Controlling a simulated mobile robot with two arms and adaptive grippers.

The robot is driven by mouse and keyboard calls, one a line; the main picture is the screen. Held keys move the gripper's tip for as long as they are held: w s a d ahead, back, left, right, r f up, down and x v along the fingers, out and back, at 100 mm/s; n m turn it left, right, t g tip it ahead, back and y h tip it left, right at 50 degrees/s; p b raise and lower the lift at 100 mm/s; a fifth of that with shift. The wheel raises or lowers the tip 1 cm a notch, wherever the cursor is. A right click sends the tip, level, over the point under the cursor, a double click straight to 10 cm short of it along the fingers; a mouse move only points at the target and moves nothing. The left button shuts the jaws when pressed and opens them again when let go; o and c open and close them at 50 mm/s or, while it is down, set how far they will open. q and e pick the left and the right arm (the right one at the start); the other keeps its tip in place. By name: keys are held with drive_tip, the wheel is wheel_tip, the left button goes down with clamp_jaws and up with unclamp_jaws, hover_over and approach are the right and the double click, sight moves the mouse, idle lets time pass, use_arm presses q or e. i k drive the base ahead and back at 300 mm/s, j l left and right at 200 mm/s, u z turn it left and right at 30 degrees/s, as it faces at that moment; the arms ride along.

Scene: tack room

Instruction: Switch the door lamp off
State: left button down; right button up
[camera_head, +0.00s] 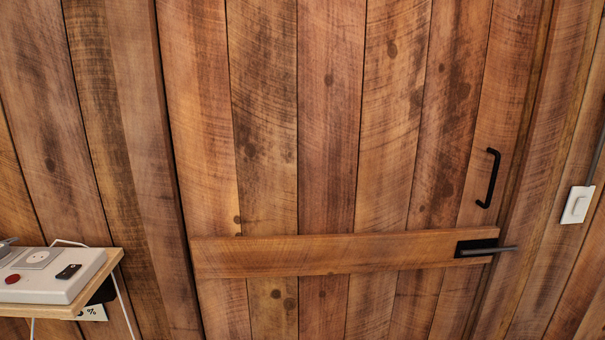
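A white wall switch (577,205) with a raised rocker is fixed to the plank wall at the right edge, right of the door. A dark conduit (597,160) runs up from it. I cannot tell from here whether it is on or off. The wooden door (330,140) fills the middle and appears closed. No lamp is in view. Neither of my grippers shows.
At the lower left, a small wooden shelf (112,258) bears a white panel (45,285) with a red button (12,279) and a black switch (68,271).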

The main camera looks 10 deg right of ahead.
sight(579, 209)
drive_tip(key=l+z, duration=0.1)
drive_tip(key=z, duration=1.6)
drive_tip(key=i+j, duration=0.05)
